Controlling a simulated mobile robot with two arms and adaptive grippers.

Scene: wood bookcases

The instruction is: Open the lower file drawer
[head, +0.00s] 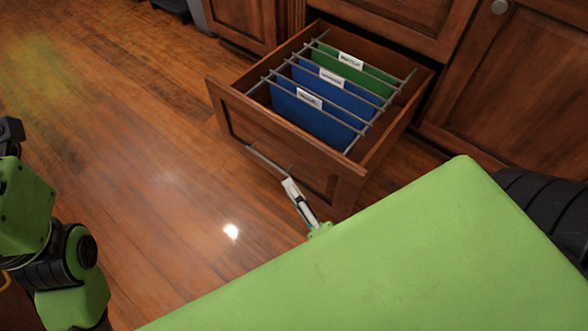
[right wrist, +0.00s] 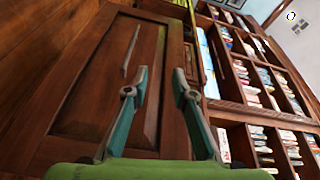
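The lower file drawer (head: 285,135) is pulled well out of the wood cabinet in the head view. A blue folder (head: 312,118), another blue one and a green one hang inside on grey rails. The drawer's bar handle (head: 268,158) runs along its front; it also shows in the right wrist view (right wrist: 131,50). My right gripper (head: 289,184) is at the handle's right end in the head view. In the right wrist view its fingers (right wrist: 160,72) are apart, with the handle left of them, not between them. Only part of my left arm shows, at the left edge.
A cabinet door with a round knob (head: 500,6) is right of the drawer, and another drawer front (head: 400,20) is above it. The wood floor (head: 160,180) left of the drawer is clear. Shelves of books (right wrist: 265,90) show in the right wrist view.

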